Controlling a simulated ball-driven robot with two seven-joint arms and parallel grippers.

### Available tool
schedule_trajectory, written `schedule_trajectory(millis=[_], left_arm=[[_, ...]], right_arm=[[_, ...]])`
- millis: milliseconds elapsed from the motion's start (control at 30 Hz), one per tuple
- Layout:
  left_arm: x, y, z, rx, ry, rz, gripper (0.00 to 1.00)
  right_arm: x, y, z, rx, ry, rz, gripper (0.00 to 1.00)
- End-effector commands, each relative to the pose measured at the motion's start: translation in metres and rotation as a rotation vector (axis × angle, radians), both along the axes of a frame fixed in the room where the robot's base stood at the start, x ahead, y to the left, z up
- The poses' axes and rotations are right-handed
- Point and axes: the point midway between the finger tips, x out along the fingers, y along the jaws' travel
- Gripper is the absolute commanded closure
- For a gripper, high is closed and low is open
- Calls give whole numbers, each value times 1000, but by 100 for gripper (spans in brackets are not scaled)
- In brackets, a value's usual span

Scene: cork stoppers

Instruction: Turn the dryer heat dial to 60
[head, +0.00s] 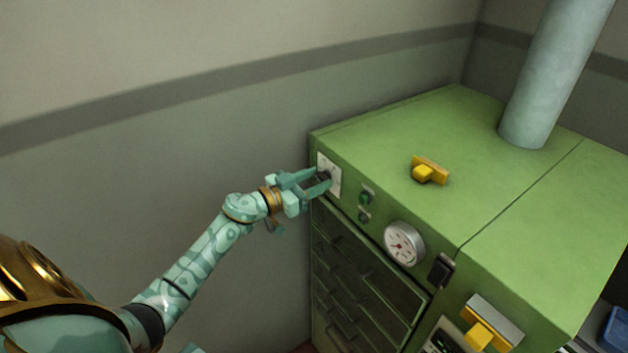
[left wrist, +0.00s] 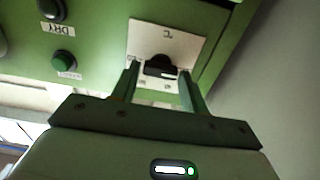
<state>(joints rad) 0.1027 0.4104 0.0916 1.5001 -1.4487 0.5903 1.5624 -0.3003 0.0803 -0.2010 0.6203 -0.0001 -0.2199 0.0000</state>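The heat dial is a black knob (left wrist: 160,66) on a white plate (left wrist: 185,42) marked with a °C sign, at the left end of the green dryer's front (head: 345,160). The plate also shows in the head view (head: 335,170). My left gripper (head: 322,181) is at the dial. In the left wrist view its two fingers (left wrist: 159,76) stand apart on either side of the knob, with a small gap visible beside it. The scale figures are too small and partly covered, so the dial's setting cannot be read. My right gripper is not in view.
A round gauge (head: 404,244) and a black switch (head: 441,270) are further right. A yellow object (head: 430,171) lies on the dryer's top near a thick pipe (head: 552,80). Drawers fill the front below.

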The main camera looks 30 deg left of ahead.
Motion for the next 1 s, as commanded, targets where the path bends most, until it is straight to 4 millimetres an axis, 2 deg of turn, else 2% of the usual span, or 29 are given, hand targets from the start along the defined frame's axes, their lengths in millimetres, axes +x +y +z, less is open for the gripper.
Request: schedule_trajectory(millis=[33, 100, 567, 1000], left_arm=[[0, 0, 0, 0, 0, 0, 71], [0, 0, 0, 0, 0, 0, 85], [-1, 0, 0, 81, -31, 0, 85], [-1, -1, 0, 424, -173, 0, 85]], right_arm=[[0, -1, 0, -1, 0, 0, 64], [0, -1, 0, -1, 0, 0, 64], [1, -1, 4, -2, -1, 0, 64], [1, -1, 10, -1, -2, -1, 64]])
